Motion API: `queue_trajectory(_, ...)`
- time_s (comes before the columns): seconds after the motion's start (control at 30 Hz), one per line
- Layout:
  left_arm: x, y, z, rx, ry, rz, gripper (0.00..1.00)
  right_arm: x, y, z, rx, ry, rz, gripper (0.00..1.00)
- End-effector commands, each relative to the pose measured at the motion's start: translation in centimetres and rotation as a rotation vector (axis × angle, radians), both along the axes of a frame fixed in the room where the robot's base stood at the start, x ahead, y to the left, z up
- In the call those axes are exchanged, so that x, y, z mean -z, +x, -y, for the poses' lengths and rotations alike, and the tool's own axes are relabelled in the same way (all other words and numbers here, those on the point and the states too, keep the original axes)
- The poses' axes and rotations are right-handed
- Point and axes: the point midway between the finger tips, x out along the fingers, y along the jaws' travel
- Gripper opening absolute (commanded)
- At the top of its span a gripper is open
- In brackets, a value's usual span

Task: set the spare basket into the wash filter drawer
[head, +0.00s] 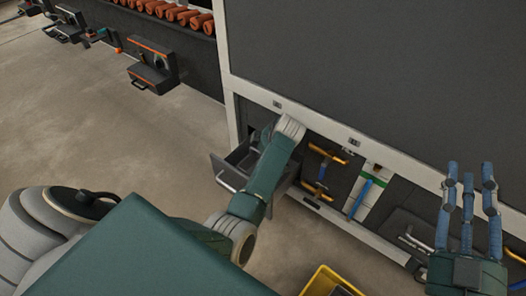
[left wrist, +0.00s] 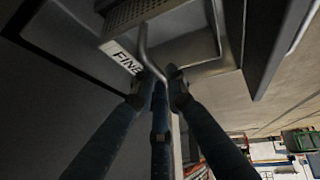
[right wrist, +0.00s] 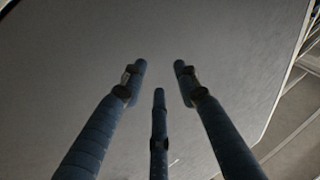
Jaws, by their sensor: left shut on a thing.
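The grey drawer (head: 229,176) stands pulled out at the lower left of the big machine in the head view. My left arm reaches over it, and the arm hides the left fingertips there. In the left wrist view my left gripper (left wrist: 160,85) is shut on the bent wire handle of the basket (left wrist: 112,47). The basket has a mesh panel and a white label reading "FINE". It is close to dark walls; I cannot tell whether it rests on the drawer floor. My right gripper (head: 468,185) is open and empty at the right, fingers pointing up, apart from everything.
The machine's dark panel (head: 380,75) fills the upper right. Tools with yellow and blue handles (head: 365,190) sit in the opening right of the drawer. A yellow crate (head: 322,279) is on the floor below. Black boxes (head: 152,65) line the far wall. Floor at left is clear.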

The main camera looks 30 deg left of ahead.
Motion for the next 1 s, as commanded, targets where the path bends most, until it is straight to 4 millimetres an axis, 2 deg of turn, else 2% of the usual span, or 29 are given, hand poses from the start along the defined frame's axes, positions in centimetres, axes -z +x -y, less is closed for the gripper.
queue_trajectory(1.0,0.7,0.1,0.0,0.0,0.001,0.002,0.0,-2.3,-0.9,-0.1,-0.008,0.031,0.107,0.31)
